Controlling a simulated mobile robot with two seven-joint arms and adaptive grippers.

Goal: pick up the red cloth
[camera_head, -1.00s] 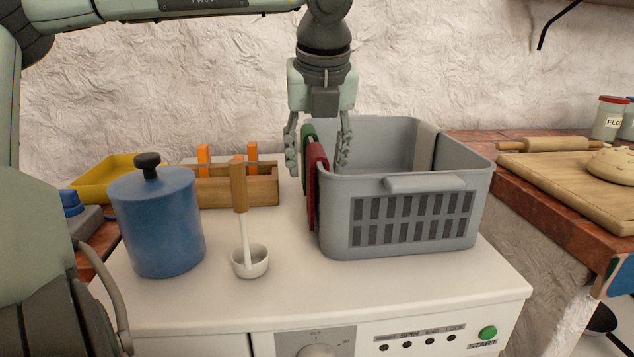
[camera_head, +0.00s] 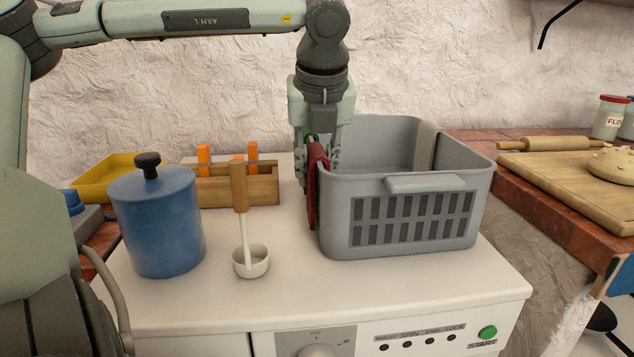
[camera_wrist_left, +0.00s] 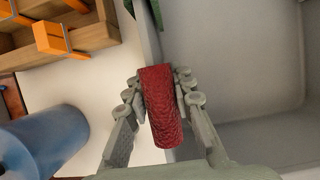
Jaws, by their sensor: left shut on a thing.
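The red cloth (camera_head: 313,200) hangs over the left wall of the grey basket (camera_head: 412,190). My left gripper (camera_head: 318,168) points down over that wall, its fingers shut on the cloth from both sides. In the left wrist view the red cloth (camera_wrist_left: 161,112) lies between the two fingers of my left gripper (camera_wrist_left: 158,84), folded over the rim. A green cloth (camera_head: 308,140) hangs on the same wall just behind it, mostly hidden by the gripper; a bit of green shows in the left wrist view. My right gripper is not in view.
The basket stands on a white machine (camera_head: 300,300). To the left are a blue lidded pot (camera_head: 157,222), a white ladle (camera_head: 250,262) with a wooden handle, a wooden box (camera_head: 235,190) and a yellow tray (camera_head: 100,180). The basket's visible inside looks empty.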

